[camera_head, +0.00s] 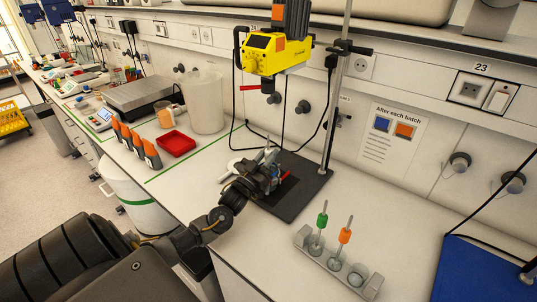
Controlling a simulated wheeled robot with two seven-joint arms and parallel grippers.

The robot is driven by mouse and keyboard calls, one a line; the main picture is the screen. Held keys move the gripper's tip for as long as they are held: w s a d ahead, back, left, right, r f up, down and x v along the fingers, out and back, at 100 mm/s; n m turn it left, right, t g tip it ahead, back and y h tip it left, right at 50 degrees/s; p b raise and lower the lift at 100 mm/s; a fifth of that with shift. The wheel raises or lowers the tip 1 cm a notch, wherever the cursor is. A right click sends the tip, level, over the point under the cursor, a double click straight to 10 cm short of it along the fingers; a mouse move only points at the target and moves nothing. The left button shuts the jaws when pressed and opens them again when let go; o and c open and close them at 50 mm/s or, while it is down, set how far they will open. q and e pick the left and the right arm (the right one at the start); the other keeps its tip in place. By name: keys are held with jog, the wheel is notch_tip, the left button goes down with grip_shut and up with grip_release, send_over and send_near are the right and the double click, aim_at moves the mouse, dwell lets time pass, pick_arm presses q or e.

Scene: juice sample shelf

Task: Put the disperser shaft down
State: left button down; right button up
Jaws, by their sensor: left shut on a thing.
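My left gripper (270,178) is over the black base plate of the stand, below the yellow disperser drive (272,52). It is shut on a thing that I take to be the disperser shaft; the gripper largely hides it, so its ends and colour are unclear. A grey rack (325,262) stands on the bench at the right front. A shaft with a green top (321,220) and a shaft with an orange top (345,236) stand upright in it. The rack's place nearest the front right shows no shaft. My right gripper is not in view.
The stand's upright rod (337,110) rises behind the black base plate (297,203). A red tray (175,143), a white bucket (206,103) and several orange-topped bottles stand at the left. A blue mat (480,275) lies at the right. Bench between plate and rack is clear.

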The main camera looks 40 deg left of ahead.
aim_at(266, 158)
pick_arm(q)
jog(key=shift+f, duration=0.1)
jog(key=c, duration=1.2)
grip_release()
jog(key=shift+c, duration=0.2)
jog(key=v, duration=0.3)
jog(key=shift+s, duration=0.1)
jog(key=s+p, duration=0.5)
jog(key=s, duration=0.7)
jog(key=shift+d, duration=0.2)
